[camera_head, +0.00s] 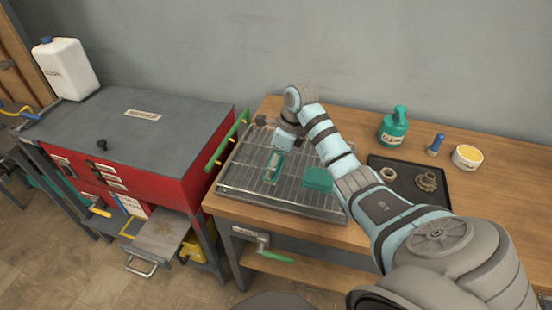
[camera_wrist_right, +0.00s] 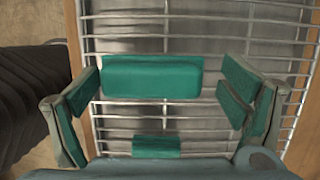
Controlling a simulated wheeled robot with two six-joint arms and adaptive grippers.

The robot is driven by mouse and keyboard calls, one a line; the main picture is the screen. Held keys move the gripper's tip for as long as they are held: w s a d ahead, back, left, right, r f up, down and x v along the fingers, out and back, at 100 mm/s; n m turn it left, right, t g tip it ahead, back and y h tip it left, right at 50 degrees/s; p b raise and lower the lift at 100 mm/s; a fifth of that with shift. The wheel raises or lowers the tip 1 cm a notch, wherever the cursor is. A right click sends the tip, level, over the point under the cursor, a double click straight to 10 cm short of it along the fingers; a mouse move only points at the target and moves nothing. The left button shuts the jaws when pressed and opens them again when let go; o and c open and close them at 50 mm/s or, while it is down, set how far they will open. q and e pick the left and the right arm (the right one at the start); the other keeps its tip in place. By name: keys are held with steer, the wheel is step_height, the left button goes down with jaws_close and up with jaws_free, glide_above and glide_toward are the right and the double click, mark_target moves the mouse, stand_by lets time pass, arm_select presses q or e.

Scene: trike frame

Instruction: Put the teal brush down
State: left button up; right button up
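My right gripper shows in the wrist view (camera_wrist_right: 165,100) with its two teal-padded fingers spread wide apart. The teal brush (camera_wrist_right: 152,77), a long block, lies level across the wire rack (camera_wrist_right: 125,18) between the fingers. Its left end is close to the left finger; a gap shows at its right end. I cannot tell whether it rests fully on the wires. In the head view the gripper (camera_head: 276,158) is low over the rack, and its pads and the brush are hard to tell apart. A second teal block (camera_head: 318,179) lies to its right. My left gripper is not in view.
On the wooden bench (camera_head: 490,190) stand a teal bottle (camera_head: 393,130), a blue-handled tool (camera_head: 435,145) and a yellow-topped tub (camera_head: 467,157). A dark tray (camera_head: 400,167) holds metal parts.

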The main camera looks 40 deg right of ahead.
mark_target(282, 166)
steer(key=p+v, duration=0.1)
steer(key=v, duration=0.6)
steer(key=shift+r, duration=0.45)
steer(key=p+v, duration=0.3)
steer(key=v, duration=0.1)
steer(key=shift+s+r, duration=0.15)
steer(key=shift+r, duration=0.15)
steer(key=shift+f, duration=0.1)
